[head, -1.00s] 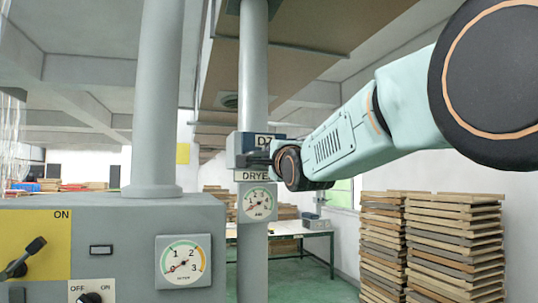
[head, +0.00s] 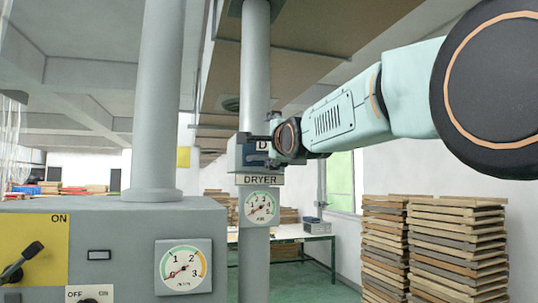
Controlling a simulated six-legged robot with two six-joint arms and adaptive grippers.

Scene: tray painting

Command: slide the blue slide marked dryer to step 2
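A grey-blue box (head: 235,152) is fixed on the far grey column, with a partly covered label starting with "D". A "DRYER" sign (head: 260,180) sits just below it. My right arm comes in from the right, and its gripper (head: 270,132) is at the front of the box, covering much of it. The fingers are small and dark against the box, so I cannot tell whether they are open or shut, or whether they touch the slide. The slide itself and its step marks are hidden or too small to read. My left gripper is not in view.
A round air gauge (head: 260,207) is below the sign. A grey cabinet (head: 130,228) at the front left carries a lever (head: 30,250) on a yellow panel and a second gauge (head: 184,267). Stacked boards (head: 455,245) stand at the right, and a table (head: 300,232) is behind.

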